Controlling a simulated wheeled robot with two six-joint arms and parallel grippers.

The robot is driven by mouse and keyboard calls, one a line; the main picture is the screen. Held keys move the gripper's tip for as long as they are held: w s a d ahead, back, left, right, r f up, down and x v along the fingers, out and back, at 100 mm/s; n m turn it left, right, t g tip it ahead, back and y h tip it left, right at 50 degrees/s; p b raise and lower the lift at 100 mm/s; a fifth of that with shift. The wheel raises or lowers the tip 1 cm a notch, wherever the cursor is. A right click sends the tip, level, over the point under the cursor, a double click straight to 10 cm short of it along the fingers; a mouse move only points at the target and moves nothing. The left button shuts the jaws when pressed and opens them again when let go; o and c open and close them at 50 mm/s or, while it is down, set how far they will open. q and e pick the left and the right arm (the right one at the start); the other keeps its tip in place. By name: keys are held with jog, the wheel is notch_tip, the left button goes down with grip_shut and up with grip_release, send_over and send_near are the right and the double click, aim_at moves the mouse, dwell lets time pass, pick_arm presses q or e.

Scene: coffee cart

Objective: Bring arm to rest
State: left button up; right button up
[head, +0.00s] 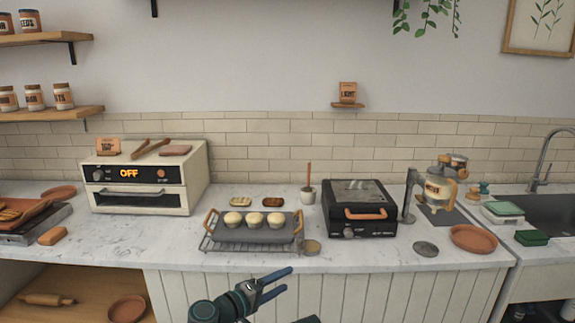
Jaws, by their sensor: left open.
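My left gripper (287,279) is in the head view at the bottom centre, in front of the counter's front edge. Its two blue fingers are spread apart and point to the right, with nothing between them. My left arm comes up from the bottom edge and is bent there. The gripper appears apart from the counter (130,247) and everything on it. My right gripper is not seen.
A tray (265,236) of pale buns stands on a wire rack (223,246) just behind my left gripper. A white oven (146,201) reading OFF stands left, a black press grill (361,190) right. A round brown plate (473,238) lies near the sink (553,212).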

pick_arm(q)
jog(key=s+a+f+m+g+y, duration=0.2)
jog(key=s+f+m+g+y, duration=0.1)
jog(key=f, duration=0.4)
jog(key=s+a+f+m+g+y, duration=0.1)
jog(key=s+f+m+g+y, duration=0.2)
jog(key=f, duration=0.4)
jog(key=s+a+f+g+y, duration=0.2)
jog(key=s+a+f+y, duration=0.1)
jog(key=a, duration=0.3)
jog(key=s+a+f+g+y, duration=0.2)
jog(key=s+a, duration=0.1)
jog(key=a, duration=0.2)
jog(key=s+d+m+g+y, duration=0.2)
jog(key=s+d+m, duration=0.4)
jog(key=d, duration=0.4)
notch_tip(320, 180, up, 12)
jog(key=n+p, duration=0.1)
jog(key=p, duration=1.1)
jog(key=shift+r+n, duration=0.15)
jog(key=shift+n, duration=0.15)
jog(key=shift+s, duration=0.1)
